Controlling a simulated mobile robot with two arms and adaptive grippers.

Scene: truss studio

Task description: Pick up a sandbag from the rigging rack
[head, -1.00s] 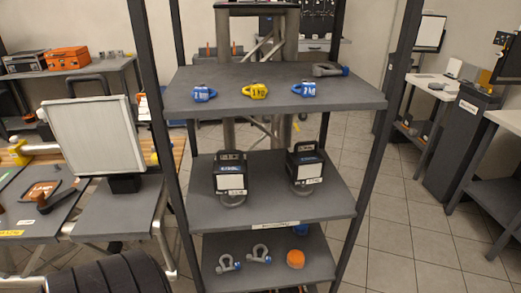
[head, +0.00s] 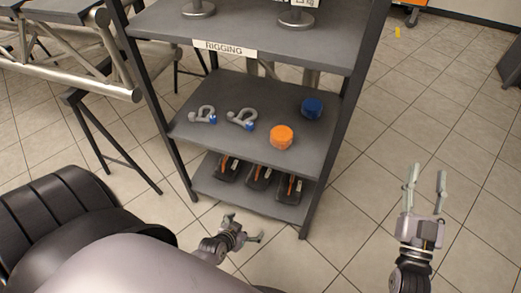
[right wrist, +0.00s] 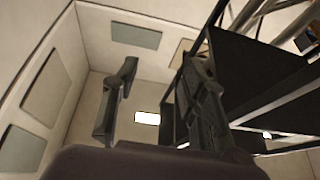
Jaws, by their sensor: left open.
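The rigging rack (head: 180,27) stands in the middle of the head view, with a "RIGGING" label on a shelf edge. On its lowest shelf (head: 265,206) lie three black items with orange parts, one at the left (head: 227,170), one in the middle (head: 259,178) and one at the right (head: 289,188). They may be sandbags; I cannot tell for sure. My left gripper (head: 246,229) is open and empty, in front of the lowest shelf. My right gripper (head: 426,180) is open and empty, right of the rack; its parted fingers show in the right wrist view (right wrist: 158,75).
The shelf above holds two shackles (head: 204,116) (head: 242,119), an orange round item (head: 281,137) and a blue one (head: 312,107). Rack posts (head: 330,150) flank the shelves. A metal truss (head: 70,75) is at the left.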

